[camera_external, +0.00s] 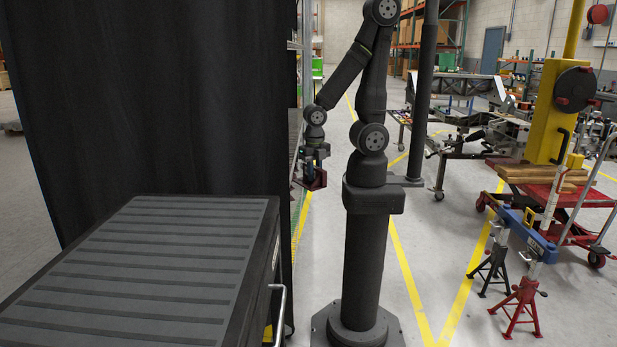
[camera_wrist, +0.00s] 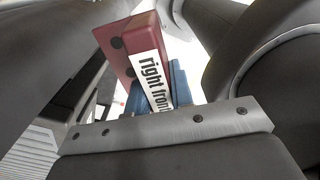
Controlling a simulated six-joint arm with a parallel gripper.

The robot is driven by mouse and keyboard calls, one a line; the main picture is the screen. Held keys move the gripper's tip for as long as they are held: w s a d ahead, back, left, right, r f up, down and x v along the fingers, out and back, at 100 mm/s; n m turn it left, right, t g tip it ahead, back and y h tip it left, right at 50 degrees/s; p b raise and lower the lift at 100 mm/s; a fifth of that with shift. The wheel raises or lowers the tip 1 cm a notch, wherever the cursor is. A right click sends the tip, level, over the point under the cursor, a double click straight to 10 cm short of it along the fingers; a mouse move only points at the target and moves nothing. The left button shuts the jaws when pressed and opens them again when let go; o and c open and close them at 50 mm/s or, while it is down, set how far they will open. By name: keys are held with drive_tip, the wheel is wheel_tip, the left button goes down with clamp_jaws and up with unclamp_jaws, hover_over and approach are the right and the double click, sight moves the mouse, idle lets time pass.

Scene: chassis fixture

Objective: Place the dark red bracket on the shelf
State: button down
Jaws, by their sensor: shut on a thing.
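The dark red bracket (camera_external: 317,181) hangs at the lower end of my arm in the external view. In the wrist view the bracket (camera_wrist: 117,45) shows dark holes and a white label reading "right front". My gripper (camera_external: 314,158) is shut on it; blue finger parts of my gripper (camera_wrist: 158,86) show on either side of the bracket. The exact contact is partly hidden. A narrow strip of a shelf rack (camera_external: 294,120) shows just left of my gripper; the dark curtain hides most of it. I cannot tell the gap between bracket and rack.
A tall dark curtain (camera_external: 165,100) and a ribbed-top cabinet (camera_external: 140,270) fill the left. Red jack stands (camera_external: 522,305), a yellow hoist (camera_external: 558,110) and a work cart stand at the right. The floor around my base is clear.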

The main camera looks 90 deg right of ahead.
drive_tip(key=w+d+r+m, duration=0.2)
drive_tip(key=w+d+m, duration=0.4)
drive_tip(key=d+m, duration=0.55)
drive_tip(key=w+d+r+m, duration=0.1)
drive_tip(key=w+d+m, duration=0.5)
drive_tip(key=d+m, duration=0.5)
drive_tip(key=w+d+r+m, duration=0.1)
drive_tip(key=d+m, duration=0.9)
drive_tip(key=m, duration=0.1)
drive_tip(key=w+d+r+m, duration=0.1)
drive_tip(key=d+r+m, duration=0.1)
drive_tip(key=d+m, duration=0.85)
drive_tip(key=w+a+f, duration=0.1)
drive_tip(key=w+f, duration=0.1)
drive_tip(key=w, duration=0.1)
drive_tip(key=w+a+f, duration=0.2)
drive_tip(key=w+f, duration=0.1)
drive_tip(key=w, duration=0.1)
drive_tip(key=w+a+f, duration=0.2)
drive_tip(key=w, duration=0.2)
drive_tip(key=shift+a+f, duration=0.15)
drive_tip(key=shift+f, duration=2.05)
drive_tip(key=shift+f, duration=0.1)
drive_tip(key=c, duration=1.3)
unclamp_jaws()
drive_tip(key=shift+f, duration=0.1)
drive_tip(key=shift+o, duration=0.2)
